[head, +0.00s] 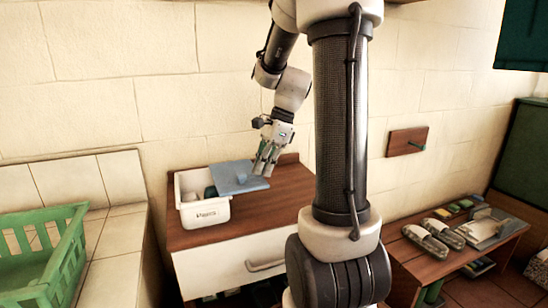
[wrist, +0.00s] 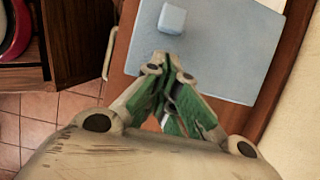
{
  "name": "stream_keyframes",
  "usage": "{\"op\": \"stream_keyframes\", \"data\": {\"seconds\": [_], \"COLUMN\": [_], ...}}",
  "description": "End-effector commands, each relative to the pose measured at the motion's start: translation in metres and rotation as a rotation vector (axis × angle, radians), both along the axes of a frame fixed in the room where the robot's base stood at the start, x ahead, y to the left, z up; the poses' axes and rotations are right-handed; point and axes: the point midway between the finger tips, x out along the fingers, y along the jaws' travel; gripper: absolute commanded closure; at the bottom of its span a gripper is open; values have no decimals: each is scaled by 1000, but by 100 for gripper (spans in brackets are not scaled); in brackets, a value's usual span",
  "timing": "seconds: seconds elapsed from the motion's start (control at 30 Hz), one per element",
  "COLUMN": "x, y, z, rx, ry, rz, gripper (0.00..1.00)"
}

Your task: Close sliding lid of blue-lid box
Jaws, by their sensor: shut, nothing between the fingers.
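The white box (head: 205,213) stands on the wooden cabinet top in the head view. Its blue sliding lid (head: 228,184) sits at the box's right end and reaches out to the right, so the left part of the box is open and dark green things show inside. The lid also shows in the wrist view (wrist: 225,58), with a raised blue block handle (wrist: 172,19) on it. My gripper (head: 264,168) is shut and empty, pointing down close above the lid's right part. In the wrist view its fingertips (wrist: 165,62) are near the lid's edge; contact cannot be told.
The cabinet top (head: 275,213) has bare wood in front and right of the box. A green crate (head: 62,260) stands on the tiled ledge at left. A low wooden bench (head: 440,268) with slippers (head: 425,240) is at right. The wall is close behind.

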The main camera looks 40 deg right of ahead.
Motion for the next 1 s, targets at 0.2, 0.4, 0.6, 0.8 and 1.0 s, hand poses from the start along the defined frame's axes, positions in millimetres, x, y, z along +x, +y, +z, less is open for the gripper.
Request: {"op": "stream_keyframes", "data": {"seconds": [0.2, 0.4, 0.6, 0.8, 1.0], "x": [4, 5, 6, 17, 31], "y": [15, 15, 19, 61, 108], "z": [0, 0, 0, 0, 0], "rx": [-1, 0, 0, 0, 0], "ry": [0, 0, 0, -1, 0], "rz": [0, -1, 1, 8, 5], "gripper": [100, 100, 100, 100, 100]}}
